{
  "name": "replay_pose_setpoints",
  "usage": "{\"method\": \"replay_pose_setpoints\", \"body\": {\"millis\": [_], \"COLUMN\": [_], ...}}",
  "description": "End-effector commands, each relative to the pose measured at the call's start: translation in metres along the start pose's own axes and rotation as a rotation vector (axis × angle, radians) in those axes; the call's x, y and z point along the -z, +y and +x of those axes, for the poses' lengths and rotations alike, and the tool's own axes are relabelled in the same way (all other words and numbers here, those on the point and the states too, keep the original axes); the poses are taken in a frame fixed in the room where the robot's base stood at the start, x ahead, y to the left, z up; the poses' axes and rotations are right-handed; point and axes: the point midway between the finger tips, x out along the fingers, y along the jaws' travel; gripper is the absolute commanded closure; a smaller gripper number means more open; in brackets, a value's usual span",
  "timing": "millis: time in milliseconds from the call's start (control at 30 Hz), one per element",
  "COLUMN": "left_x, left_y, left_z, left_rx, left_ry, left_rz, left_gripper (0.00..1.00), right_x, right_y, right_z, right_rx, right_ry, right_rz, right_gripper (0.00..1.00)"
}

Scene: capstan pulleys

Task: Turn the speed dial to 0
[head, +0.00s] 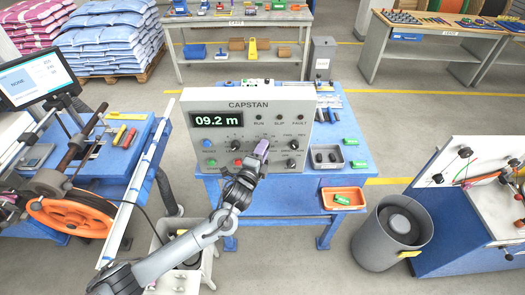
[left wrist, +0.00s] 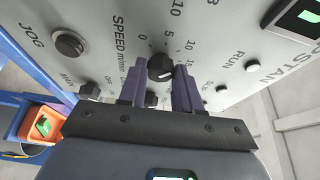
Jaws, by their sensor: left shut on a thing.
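The grey CAPSTAN panel (head: 218,103) stands upright on the blue table. In the left wrist view, the black speed dial (left wrist: 160,67) sits between the two purple fingers of my left gripper (left wrist: 160,84), which is shut on it. A "SPEED m/min" label and printed numbers including 0, 5 and 10 are close by. A pale mark shows on the dial's lower part, but I cannot tell which number it points at. In the head view my left gripper (head: 261,153) is at the panel's lower middle and hides the dial. My right gripper is not in view.
Other knobs (head: 291,146) and coloured buttons (head: 211,162) are close by on the panel. The green display (head: 217,119) reads 09.2 m. A grey tray (head: 325,157) and an orange tray (head: 328,194) are at the right. A grey bin (head: 367,240) stands on the floor.

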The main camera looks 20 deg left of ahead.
Motion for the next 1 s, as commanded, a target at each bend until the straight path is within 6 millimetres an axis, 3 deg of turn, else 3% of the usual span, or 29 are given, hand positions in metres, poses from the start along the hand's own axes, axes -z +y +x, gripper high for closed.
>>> {"method": "replay_pose_setpoints", "body": {"millis": [367, 1000], "left_x": [0.001, 0.003], "left_y": [0.006, 0.012], "left_z": [0.000, 0.001], "left_rx": [0.081, 0.311], "left_ry": [-0.001, -0.002], "left_rz": [-0.197, -0.756], "left_gripper": [0.97, 0.97], "right_x": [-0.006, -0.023], "right_y": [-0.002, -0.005], "right_z": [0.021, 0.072], "right_rx": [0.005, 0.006], "right_ry": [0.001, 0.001], "right_rz": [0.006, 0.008], "right_gripper": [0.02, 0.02]}}
